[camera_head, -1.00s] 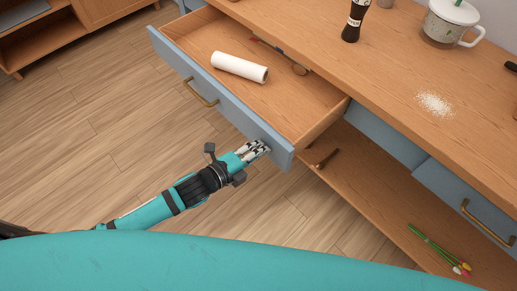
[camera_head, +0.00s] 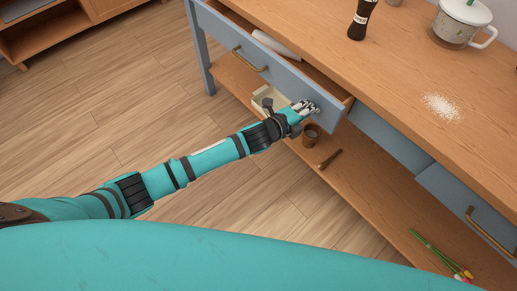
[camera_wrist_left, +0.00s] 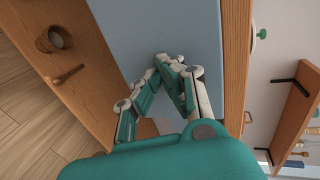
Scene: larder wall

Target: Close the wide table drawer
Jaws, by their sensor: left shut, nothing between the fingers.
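The wide table drawer (camera_head: 278,68) has a blue-grey front with a brass handle (camera_head: 250,59) and stands partly open under the wooden tabletop. A white roll (camera_head: 277,45) lies inside it, partly hidden by the tabletop. My left gripper (camera_head: 311,107) is shut and empty, with its fingertips at the right part of the drawer front. In the left wrist view the closed fingertips (camera_wrist_left: 170,62) are against or very near the blue-grey drawer front (camera_wrist_left: 155,28); exact contact is hard to tell. My right gripper is not in view.
The lower shelf (camera_head: 372,187) holds a brown cup (camera_head: 311,134), a pale tray (camera_head: 268,97), a wooden utensil (camera_head: 330,159) and flowers (camera_head: 442,254). Another drawer (camera_head: 470,208) is shut at right.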

